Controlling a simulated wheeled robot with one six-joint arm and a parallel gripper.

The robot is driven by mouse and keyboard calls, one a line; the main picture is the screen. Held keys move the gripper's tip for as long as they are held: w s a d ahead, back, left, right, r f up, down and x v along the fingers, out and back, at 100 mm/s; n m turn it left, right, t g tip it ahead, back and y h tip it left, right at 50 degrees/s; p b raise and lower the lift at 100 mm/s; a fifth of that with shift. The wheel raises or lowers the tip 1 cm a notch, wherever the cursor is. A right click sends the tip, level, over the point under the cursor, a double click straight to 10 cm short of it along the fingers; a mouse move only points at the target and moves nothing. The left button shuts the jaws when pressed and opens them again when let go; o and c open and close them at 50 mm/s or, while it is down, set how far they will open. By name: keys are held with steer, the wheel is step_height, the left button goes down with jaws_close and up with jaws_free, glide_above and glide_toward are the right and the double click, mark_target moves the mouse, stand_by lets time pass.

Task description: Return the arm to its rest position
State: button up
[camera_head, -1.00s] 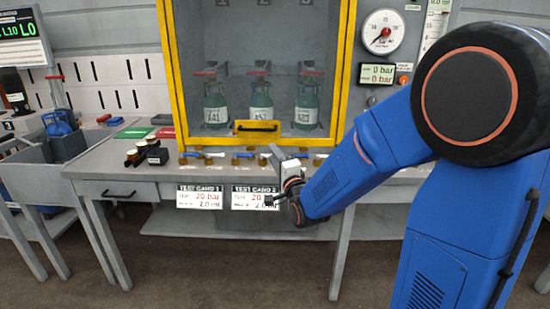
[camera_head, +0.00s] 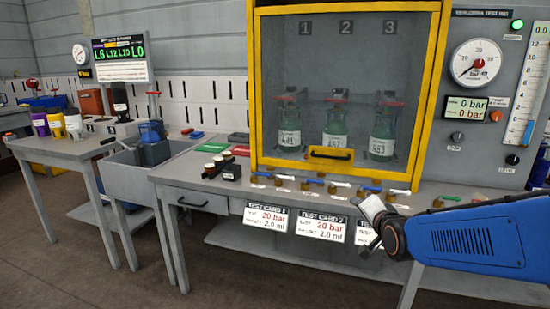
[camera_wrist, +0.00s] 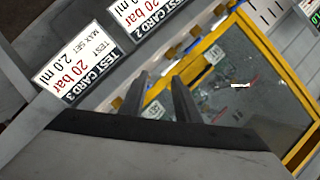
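My arm (camera_head: 470,238) is blue and reaches in from the right edge in the head view, low in front of the bench. My gripper (camera_head: 368,246) is at its left end, just in front of the bench edge by the test cards. In the wrist view my gripper (camera_wrist: 160,88) shows two dark fingers with a clear gap between them. Nothing is held between them. Test card 3 (camera_wrist: 78,62) and part of test card 2 (camera_wrist: 150,12) show in the wrist view. The third card is partly hidden by my gripper in the head view.
The yellow-framed cabinet (camera_head: 254,95) holds three green cylinders behind its shut window. Small valves (camera_head: 313,184) line the bench edge below it. A gauge panel (camera_head: 474,62) stands at right. A grey sink (camera_head: 128,180) and side table (camera_head: 58,150) stand at left; floor in front is clear.

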steer(key=s+d+f+n+g, duration=0.1)
steer(key=s+f+n+g, duration=0.1)
steer(key=s, duration=0.8)
steer(key=s+d+f+n+g, duration=0.1)
steer(key=s+n+g, duration=0.3)
steer(key=s, duration=0.7)
steer(key=s+d+f+n+g, duration=0.1)
steer(key=s+f+n+g, duration=0.1)
steer(key=s, duration=0.8)
steer(key=shift+s+f+n+g+h, duration=0.15)
steer(key=shift+f+n+g+h, duration=0.25)
steer(key=shift+n+g, duration=0.55)
